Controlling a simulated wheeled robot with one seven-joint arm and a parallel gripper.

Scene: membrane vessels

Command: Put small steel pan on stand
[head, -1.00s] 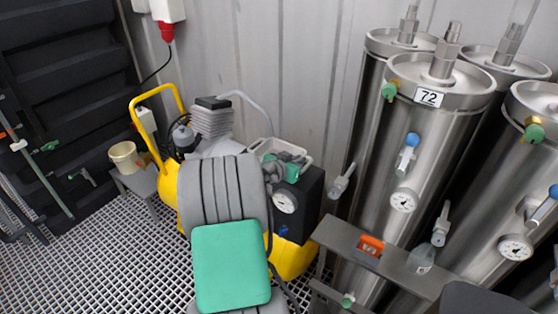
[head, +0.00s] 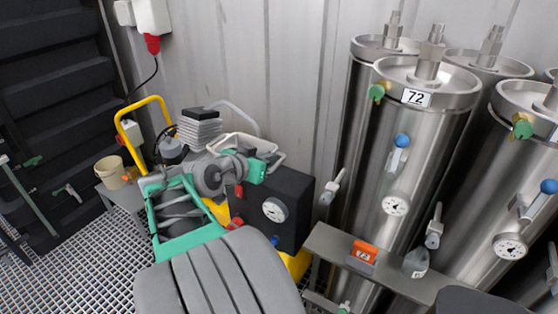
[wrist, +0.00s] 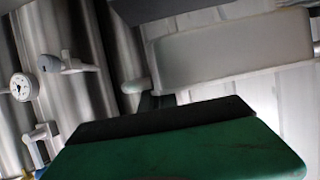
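The small steel pan (head: 238,140) is a pale, shallow tray with a rim. In the head view it appears above the compressor, partly hidden behind my gripper (head: 266,164). In the wrist view the pan (wrist: 230,50) lies close up between the dark upper and lower finger parts, tilted. My gripper appears shut on it, though the contact is hidden. A low grey stand (head: 122,201) stands at the left with a beige bucket on it. A grey bench (head: 405,282) is at the right; I cannot tell which one the task means.
A yellow-framed compressor (head: 153,102) and a dark box with a gauge (head: 274,209) are near my arm. Tall steel vessels (head: 425,140) fill the right. An orange object (head: 363,251) and a grey item (head: 416,262) sit on the bench. Grating floor shows at left.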

